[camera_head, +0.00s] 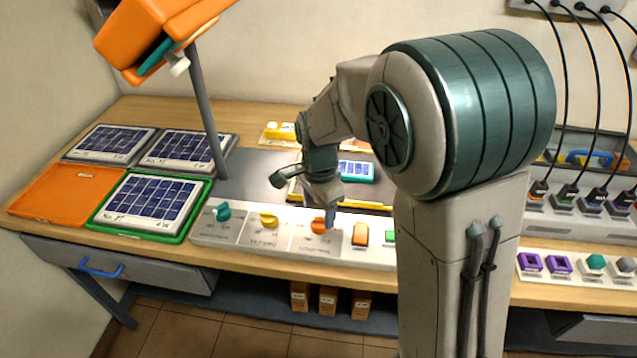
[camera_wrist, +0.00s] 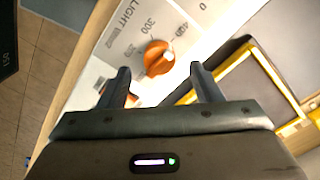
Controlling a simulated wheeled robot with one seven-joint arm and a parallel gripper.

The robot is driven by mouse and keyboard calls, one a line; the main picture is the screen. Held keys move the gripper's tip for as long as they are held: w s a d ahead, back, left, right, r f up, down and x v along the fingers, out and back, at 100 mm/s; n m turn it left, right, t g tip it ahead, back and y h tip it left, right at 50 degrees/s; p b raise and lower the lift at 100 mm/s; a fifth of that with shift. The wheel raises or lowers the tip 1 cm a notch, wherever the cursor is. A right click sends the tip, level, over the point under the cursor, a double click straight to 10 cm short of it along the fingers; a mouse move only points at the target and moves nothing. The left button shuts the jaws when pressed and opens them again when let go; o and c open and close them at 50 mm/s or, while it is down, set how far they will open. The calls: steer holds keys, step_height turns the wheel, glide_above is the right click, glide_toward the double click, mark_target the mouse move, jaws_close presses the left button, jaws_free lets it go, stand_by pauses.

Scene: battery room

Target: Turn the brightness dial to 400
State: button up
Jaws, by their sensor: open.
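The orange brightness dial (camera_wrist: 158,58) sits on a pale panel printed "LIGHT" in the wrist view. Numbers 300 and 400 are printed beside it, and a small white mark shows on its right side. I cannot tell its exact reading. In the head view an orange dial (camera_head: 319,225) sits on the front panel just below my gripper (camera_head: 322,203). In the wrist view my gripper (camera_wrist: 163,80) is open and empty. Its two fingers stand either side of the dial's line, with the dial just beyond the tips. Contact is not visible.
A teal dial (camera_head: 222,212) and a yellow dial (camera_head: 268,220) sit to the left on the same panel. An orange switch (camera_head: 360,235) and a green button (camera_head: 391,236) are close on the right. An orange lamp (camera_head: 160,35) on a post stands at left.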

mark_target(319, 219)
step_height(319, 219, up, 10)
steer(key=shift+r, duration=0.2)
stand_by(0.4)
steer(key=s+d+f+n+t, duration=0.1)
steer(key=s+d+n+t, duration=0.2)
steer(key=s+d+n, duration=0.8)
steer(key=s+d, duration=0.2)
steer(key=s, duration=0.3)
steer(key=shift+s+d+f, duration=0.15)
steer(key=shift+s+f, duration=0.05)
steer(key=shift+s, duration=0.1)
stand_by(1.1)
